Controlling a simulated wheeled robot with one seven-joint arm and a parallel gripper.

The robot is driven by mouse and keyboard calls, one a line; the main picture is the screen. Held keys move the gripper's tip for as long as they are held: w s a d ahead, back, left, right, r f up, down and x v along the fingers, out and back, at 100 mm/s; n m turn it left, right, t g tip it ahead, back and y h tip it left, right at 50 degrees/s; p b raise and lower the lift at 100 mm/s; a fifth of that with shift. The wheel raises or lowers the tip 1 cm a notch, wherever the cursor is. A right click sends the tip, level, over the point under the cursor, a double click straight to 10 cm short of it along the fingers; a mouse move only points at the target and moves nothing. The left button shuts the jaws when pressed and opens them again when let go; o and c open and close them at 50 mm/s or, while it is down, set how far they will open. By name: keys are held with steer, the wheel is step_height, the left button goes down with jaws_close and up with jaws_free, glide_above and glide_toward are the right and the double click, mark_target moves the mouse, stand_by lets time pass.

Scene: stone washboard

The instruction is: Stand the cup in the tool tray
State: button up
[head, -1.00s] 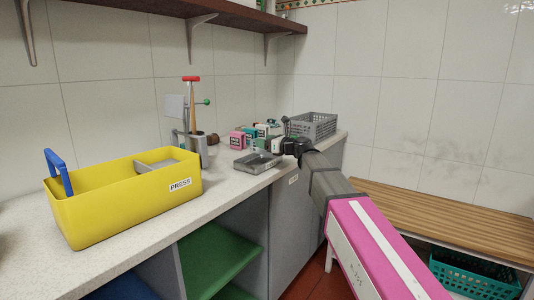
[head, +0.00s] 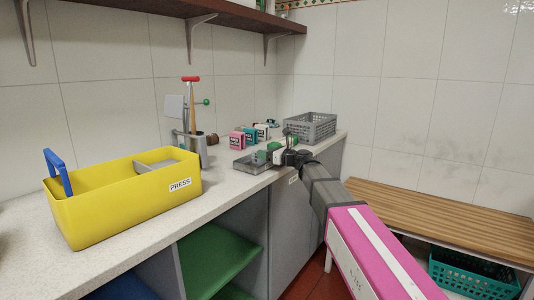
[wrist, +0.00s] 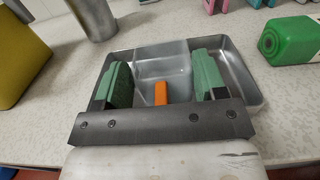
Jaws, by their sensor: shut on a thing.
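My gripper (wrist: 160,85) has two green-padded fingers on either side of a clear, see-through cup (wrist: 165,62) and is shut on it. The cup is hard to make out in the head view. A shallow grey metal tray (wrist: 240,75), which I take for the tool tray, lies on the counter beneath and beyond the fingers. In the head view my gripper (head: 268,152) is over the right part of the tray (head: 240,162). I cannot tell whether the cup touches the tray floor. A small orange piece (wrist: 161,93) shows between the fingers.
A green bottle (wrist: 292,40) lies right of the tray. A grey holder with tools (head: 199,152) stands to its left, and a yellow PRESS caddy (head: 120,200) is farther left.

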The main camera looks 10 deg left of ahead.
steer(key=o, duration=0.9)
steer(key=shift+r, duration=0.1)
steer(key=shift+d+r, duration=0.1)
steer(key=shift+r, duration=0.05)
steer(key=v, duration=1.1)
steer(key=shift+s+d, duration=0.15)
steer(key=shift+d, duration=0.25)
